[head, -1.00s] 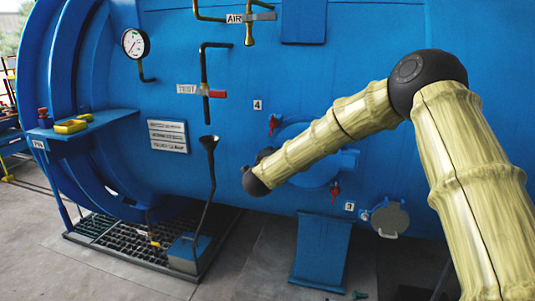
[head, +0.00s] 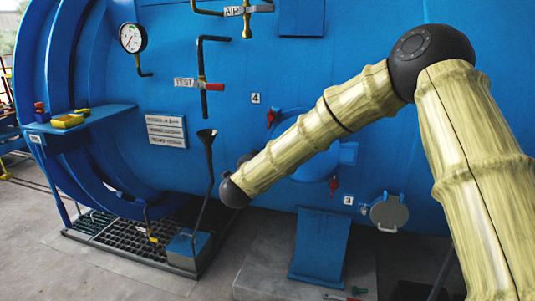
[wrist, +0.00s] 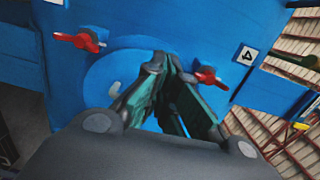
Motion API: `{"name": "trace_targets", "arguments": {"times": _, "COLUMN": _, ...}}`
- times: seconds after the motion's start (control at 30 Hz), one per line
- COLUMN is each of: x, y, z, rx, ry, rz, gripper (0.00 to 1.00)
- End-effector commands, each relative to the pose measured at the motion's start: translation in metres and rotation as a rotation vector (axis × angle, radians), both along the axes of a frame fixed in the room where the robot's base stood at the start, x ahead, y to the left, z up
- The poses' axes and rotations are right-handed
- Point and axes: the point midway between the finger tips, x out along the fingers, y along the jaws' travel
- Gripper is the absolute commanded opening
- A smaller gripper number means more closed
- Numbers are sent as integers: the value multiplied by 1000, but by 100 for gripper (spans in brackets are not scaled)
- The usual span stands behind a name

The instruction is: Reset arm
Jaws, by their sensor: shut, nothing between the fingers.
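My arm reaches across the right half of the head view, with its dark wrist joint low in front of the blue autoclave (head: 370,80). My gripper (wrist: 164,62) shows in the wrist view with its dark green fingers closed together at the tips and nothing between them. In that view the fingers point toward a round blue cover (wrist: 112,85) on the vessel and overlap its right side. I cannot tell the gap between them. In the head view the gripper itself is hidden, and the arm partly covers the round cover (head: 318,160).
Red valve handles (wrist: 80,40) and (wrist: 208,77) flank the cover. The pressure gauge (head: 132,38), red-handled TEST valve (head: 213,86) and funnel pipe (head: 207,150) stand to the left. A blue shelf (head: 100,117) juts out at far left. A grey hatch (head: 389,212) sits low right.

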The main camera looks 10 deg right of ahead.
Motion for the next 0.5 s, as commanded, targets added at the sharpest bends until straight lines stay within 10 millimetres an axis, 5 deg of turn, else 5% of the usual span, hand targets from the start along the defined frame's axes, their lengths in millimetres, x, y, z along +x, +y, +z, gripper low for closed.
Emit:
{"name": "trace_targets", "arguments": {"times": 0.37, "x": -33, "y": 19, "z": -1, "rx": -4, "ry": 4, "rz": 2, "gripper": 0}}
{"name": "trace_targets", "arguments": {"times": 0.5, "x": -39, "y": 17, "z": -30, "rx": -55, "ry": 55, "rz": 31, "gripper": 0}}
